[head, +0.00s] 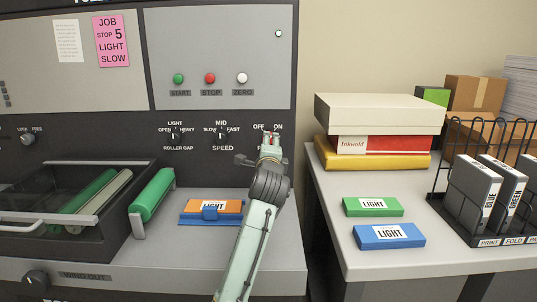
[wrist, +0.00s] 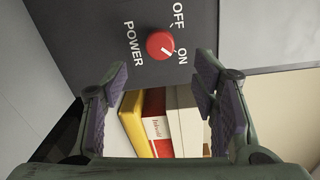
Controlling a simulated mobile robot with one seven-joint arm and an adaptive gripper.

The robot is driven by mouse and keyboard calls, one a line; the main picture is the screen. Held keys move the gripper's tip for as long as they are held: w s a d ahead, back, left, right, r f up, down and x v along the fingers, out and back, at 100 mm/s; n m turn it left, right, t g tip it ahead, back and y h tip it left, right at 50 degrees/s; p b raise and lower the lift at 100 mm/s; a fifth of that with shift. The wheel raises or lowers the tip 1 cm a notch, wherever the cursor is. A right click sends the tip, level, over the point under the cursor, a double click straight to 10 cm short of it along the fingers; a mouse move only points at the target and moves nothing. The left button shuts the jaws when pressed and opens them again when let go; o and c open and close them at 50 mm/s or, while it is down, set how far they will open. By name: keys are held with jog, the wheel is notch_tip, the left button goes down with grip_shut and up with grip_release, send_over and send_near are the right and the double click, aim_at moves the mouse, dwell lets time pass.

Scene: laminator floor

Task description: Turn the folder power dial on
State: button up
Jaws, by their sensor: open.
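The red power dial (wrist: 160,45) is on the dark panel, beside the words POWER, OFF and ON in the wrist view. Its pale pointer line slants toward the ON label (wrist: 182,57). My gripper (wrist: 162,76) is open with nothing between its fingers. In the wrist view the dial shows just beyond the fingertips, above the gap between them, and looks untouched.
The panel has speed and roller-gap knobs to the left, with green, red and white buttons (head: 210,78) above. On the right, a grey table (head: 360,262) holds stacked boxes, LIGHT blocks and a wire rack.

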jog(key=shift+s+r, duration=0.1)
jog(key=shift+s, duration=2.1)
